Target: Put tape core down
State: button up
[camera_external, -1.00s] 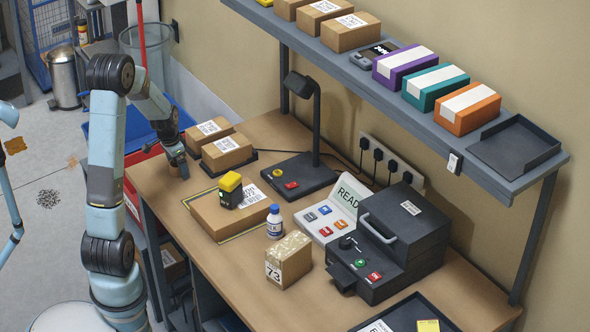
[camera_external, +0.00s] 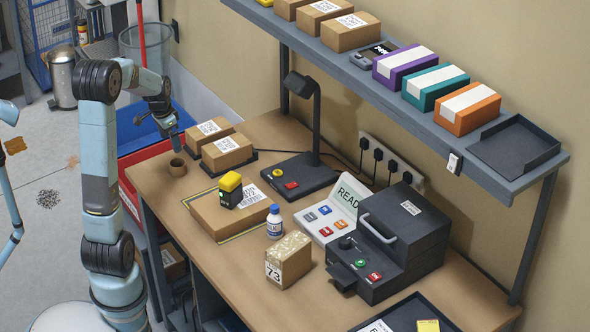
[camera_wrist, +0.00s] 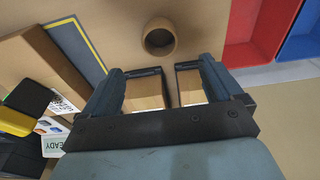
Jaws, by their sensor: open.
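The tape core (camera_external: 177,166) is a small brown cardboard ring. It stands on the wooden bench near its far left corner, with its round opening facing up. In the wrist view the tape core (camera_wrist: 159,38) sits beyond the fingertips, apart from them. My gripper (camera_external: 172,138) is above the tape core with clear space between them. In the wrist view my gripper (camera_wrist: 162,72) has its two fingers apart, with nothing held between them.
Two small cartons (camera_external: 227,151) stand right of the core. A larger box (camera_external: 222,215) with a yellow-black device (camera_external: 229,190) lies nearer. Red bin (camera_external: 140,157) and blue bin (camera_external: 140,130) stand beyond the bench's left edge. Bench around the core is bare.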

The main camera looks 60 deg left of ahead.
jog(key=shift+r, duration=0.2)
jog(key=s+d+r+t, duration=0.1)
jog(key=d+r, duration=0.4)
jog(key=d, duration=0.5)
jog(key=s+d+r, duration=0.1)
jog(key=d+r, duration=0.5)
jog(key=d, duration=0.3)
jog(key=s+d+r+t, duration=0.2)
jog(key=s+d+r, duration=0.1)
jog(key=s+d, duration=1)
jog(key=shift+s+d+t, duration=0.35)
jog(key=shift+d+t, duration=0.05)
jog(key=shift+d, duration=0.6)
